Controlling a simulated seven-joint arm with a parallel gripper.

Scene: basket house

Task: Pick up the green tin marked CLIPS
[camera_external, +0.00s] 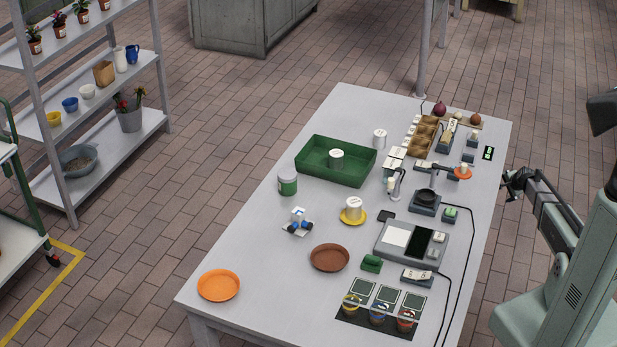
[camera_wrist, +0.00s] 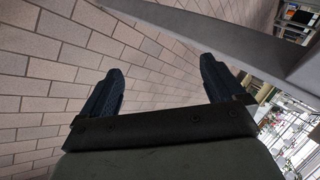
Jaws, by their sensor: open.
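A small tin with a pale marked lid (camera_external: 336,154) stands inside the green tray (camera_external: 312,166) on the table; its body looks greenish, but its lettering is too small to read. A jar with a green band and pale lid (camera_external: 287,185) stands just left of the tray. I cannot tell for sure which is the CLIPS tin. My gripper (camera_external: 508,182) is at the table's right edge, far from both. In the wrist view my gripper (camera_wrist: 162,68) has its fingers wide apart with nothing between them; no tin shows there.
A pale tin (camera_external: 379,139) stands right of the tray, and a white tin (camera_external: 353,208) on a yellow saucer. A device with a dark screen (camera_external: 412,243), a small lamp and boxes crowd the right side. Brown (camera_external: 329,257) and orange (camera_external: 218,285) dishes lie in front.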

